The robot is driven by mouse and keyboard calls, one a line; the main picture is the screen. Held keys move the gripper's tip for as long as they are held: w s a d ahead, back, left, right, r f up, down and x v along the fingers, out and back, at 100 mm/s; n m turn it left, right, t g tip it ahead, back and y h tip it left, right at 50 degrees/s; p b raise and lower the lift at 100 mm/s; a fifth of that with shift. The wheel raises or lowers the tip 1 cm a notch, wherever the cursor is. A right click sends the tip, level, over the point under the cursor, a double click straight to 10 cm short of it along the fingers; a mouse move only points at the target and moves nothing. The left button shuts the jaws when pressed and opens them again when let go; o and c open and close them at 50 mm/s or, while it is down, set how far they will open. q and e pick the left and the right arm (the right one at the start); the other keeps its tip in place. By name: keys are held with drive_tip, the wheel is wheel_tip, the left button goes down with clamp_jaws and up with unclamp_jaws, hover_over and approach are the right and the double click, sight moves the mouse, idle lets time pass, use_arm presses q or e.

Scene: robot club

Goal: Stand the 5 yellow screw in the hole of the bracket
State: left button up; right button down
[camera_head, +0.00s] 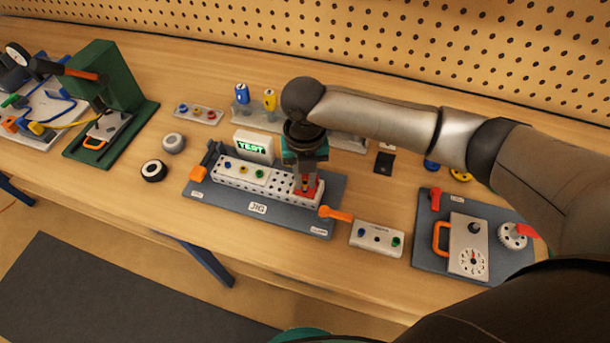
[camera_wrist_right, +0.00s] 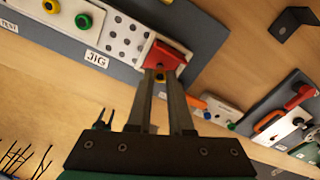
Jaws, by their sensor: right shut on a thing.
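The red bracket (camera_head: 309,192) sits at the right end of the white perforated beam on the jig plate; it also shows in the right wrist view (camera_wrist_right: 170,56). My right gripper (camera_head: 304,191) points down over the bracket. In the right wrist view, its fingertips (camera_wrist_right: 164,72) are close together at the bracket's near edge. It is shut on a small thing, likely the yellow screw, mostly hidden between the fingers. The bracket's hole and the screw's tilt cannot be made out. My left gripper is not in view.
The white beam (camera_head: 285,187) carries a strip with blue, yellow and green knobs. A lit TEST display (camera_head: 252,147) stands behind it. An orange-handled lever (camera_head: 336,214) and a white screw block (camera_head: 376,239) lie close to the right. Bare bench lies in front.

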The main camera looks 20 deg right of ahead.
sight(305, 184)
drive_tip(key=shift+f+p, duration=0.1)
drive_tip(key=shift+p, duration=0.6)
idle(0.6)
drive_tip(key=shift+f, duration=0.35)
idle(0.5)
drive_tip(key=shift+p, duration=0.45)
drive_tip(key=shift+f, duration=0.3)
idle(0.6)
drive_tip(key=c, duration=1)
unclamp_jaws()
drive_tip(key=shift+r, duration=0.15)
drive_tip(key=shift+r+p, duration=2.6)
drive_tip(key=shift+p, duration=0.3)
